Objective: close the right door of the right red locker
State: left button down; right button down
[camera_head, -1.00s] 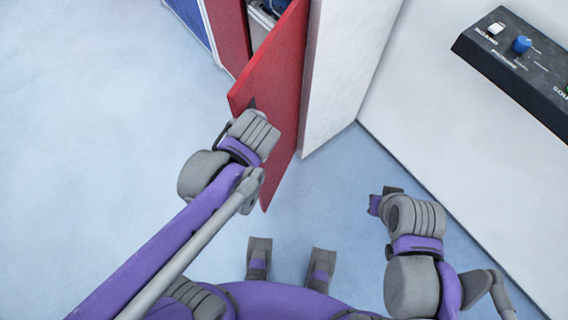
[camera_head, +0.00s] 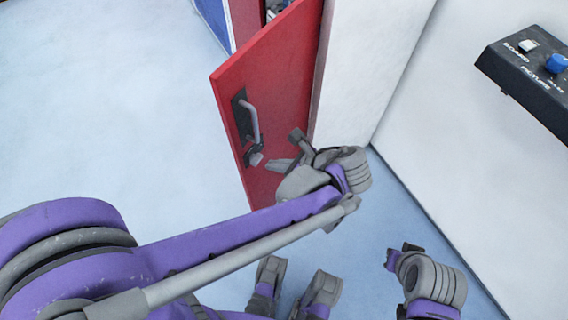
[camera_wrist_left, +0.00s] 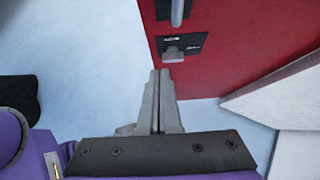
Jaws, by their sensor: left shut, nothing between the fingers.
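The right door (camera_head: 275,85) of the red locker stands open, its red face with a dark handle plate and grey handle (camera_head: 252,122) toward me. A small grey latch (camera_head: 256,158) sits below the handle; the latch also shows in the left wrist view (camera_wrist_left: 173,54). My left gripper (camera_head: 273,166) is in front of the door's lower part, just right of the latch. In the left wrist view its fingers (camera_wrist_left: 160,78) are together and empty, pointing toward the latch; contact is unclear. My right gripper (camera_head: 400,254) is low at the right, away from the door; its jaws are unclear.
The locker's white side wall (camera_head: 365,70) stands right of the door. Farther right is a white surface (camera_head: 450,150) with a black control box (camera_head: 535,75) bearing a blue knob. The pale blue floor (camera_head: 110,110) is clear on the left.

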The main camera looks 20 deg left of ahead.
aim_at(244, 157)
pick_arm(q)
jog(key=a+f, duration=0.1)
jog(key=a, duration=0.1)
jog(key=w+a+f, duration=0.1)
jog(key=a, duration=0.1)
jog(key=a+f+b, duration=0.1)
jog(key=a, duration=0.1)
jog(key=shift+w+a+f, duration=0.1)
jog(key=shift+w+a, duration=0.05)
jog(key=shift+w, duration=0.05)
jog(key=shift+w+a, duration=0.1)
jog(key=shift+a, duration=0.35)
